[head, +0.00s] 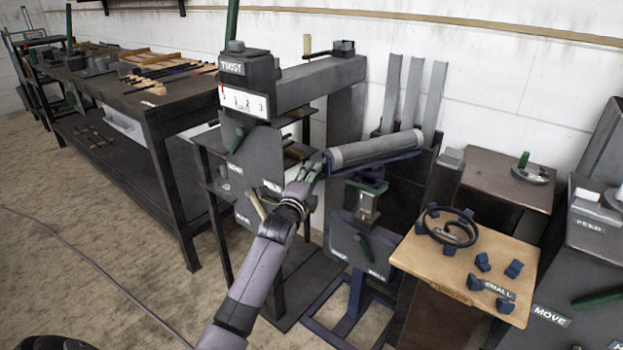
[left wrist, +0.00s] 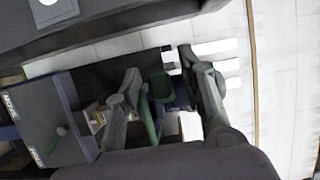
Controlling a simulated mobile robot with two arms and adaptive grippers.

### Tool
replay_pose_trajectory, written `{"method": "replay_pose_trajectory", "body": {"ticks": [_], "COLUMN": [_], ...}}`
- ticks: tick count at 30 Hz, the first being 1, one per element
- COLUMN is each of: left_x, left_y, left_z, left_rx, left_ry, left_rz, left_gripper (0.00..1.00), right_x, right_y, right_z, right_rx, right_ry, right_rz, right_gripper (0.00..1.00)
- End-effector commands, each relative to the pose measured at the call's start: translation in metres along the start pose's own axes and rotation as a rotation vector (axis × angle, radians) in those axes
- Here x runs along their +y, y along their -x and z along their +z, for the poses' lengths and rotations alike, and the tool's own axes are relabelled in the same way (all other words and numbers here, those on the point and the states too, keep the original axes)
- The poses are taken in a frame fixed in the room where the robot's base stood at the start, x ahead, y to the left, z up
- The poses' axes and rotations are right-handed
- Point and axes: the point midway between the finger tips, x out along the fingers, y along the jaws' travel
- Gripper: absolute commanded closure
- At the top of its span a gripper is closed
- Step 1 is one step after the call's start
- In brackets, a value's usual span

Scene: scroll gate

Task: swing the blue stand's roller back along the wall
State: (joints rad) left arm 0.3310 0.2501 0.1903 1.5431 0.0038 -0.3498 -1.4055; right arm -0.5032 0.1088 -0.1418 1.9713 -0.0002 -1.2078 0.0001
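The blue stand (head: 347,312) stands on the floor right of centre in the head view, with a dark panel and a green lever on its front. Its grey roller (head: 378,150) lies nearly level in a blue cradle (head: 385,163) on top, its right end near the wall-side uprights. My left gripper (head: 305,174) is at the roller's left end. In the left wrist view my left gripper (left wrist: 166,90) has its fingers apart, with a green handle (left wrist: 150,122) between them. Whether a finger touches the handle is unclear. My right gripper is out of view.
A dark machine marked TWIST (head: 236,90) stands close on the left, its thick grey arm (head: 310,84) reaching above and behind my gripper. Grey upright strips (head: 411,95) stand behind the roller. A wooden-topped table (head: 425,262) with a black ring is at right. Open floor lies at left.

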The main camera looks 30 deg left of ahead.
Motion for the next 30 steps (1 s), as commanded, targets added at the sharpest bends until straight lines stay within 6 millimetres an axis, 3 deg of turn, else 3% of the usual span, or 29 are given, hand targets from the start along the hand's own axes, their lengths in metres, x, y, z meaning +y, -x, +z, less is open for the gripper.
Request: {"method": "replay_pose_trajectory", "body": {"ticks": [16,30], "left_x": [0.0004,0.0009], "left_y": [0.0004,0.0004], "left_z": [-0.0001,-0.0002], "left_rx": [0.0,0.0], "left_ry": [0.0,0.0], "left_rz": [0.0,0.002], "left_gripper": [0.99,1.0], "right_x": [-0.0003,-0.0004], "right_y": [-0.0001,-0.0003], "right_z": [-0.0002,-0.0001], "right_rx": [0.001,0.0], "right_ry": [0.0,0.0], "right_rz": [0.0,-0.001], "right_gripper": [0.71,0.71]}}
